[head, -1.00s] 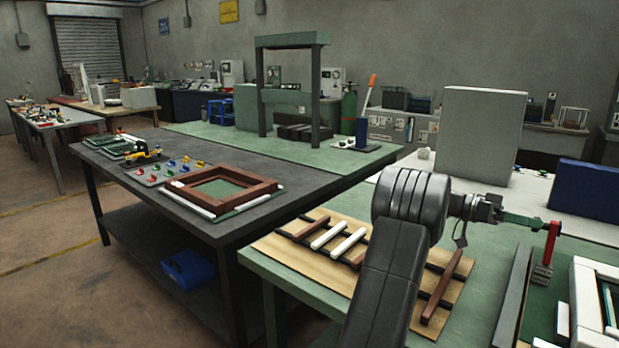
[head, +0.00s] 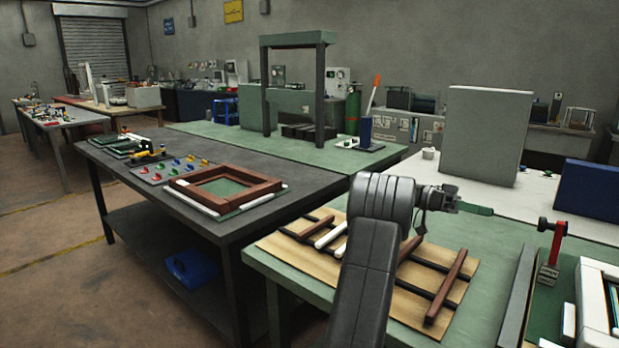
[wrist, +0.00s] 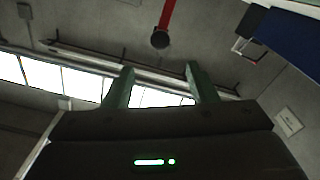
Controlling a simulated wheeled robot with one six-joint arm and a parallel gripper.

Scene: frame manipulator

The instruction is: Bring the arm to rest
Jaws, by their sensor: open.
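My gripper (head: 472,208) is at the right end of my dark grey arm in the head view, above the green workbench (head: 497,233). It points to the right, and its green fingers are apart from the red-handled clamp (head: 552,250). In the wrist view my gripper (wrist: 160,88) shows two green fingers spread apart with nothing between them. Part of the red clamp handle and its dark round knob (wrist: 160,39) show beyond the fingers. My arm hides part of the wooden board below it.
A wooden board (head: 395,308) with dark rails and brown and white bars lies under my arm. A white frame (head: 596,300) stands at the right edge. A brown frame (head: 262,188) lies on the dark table. A blue panel (head: 590,190) and grey block (head: 485,135) stand behind.

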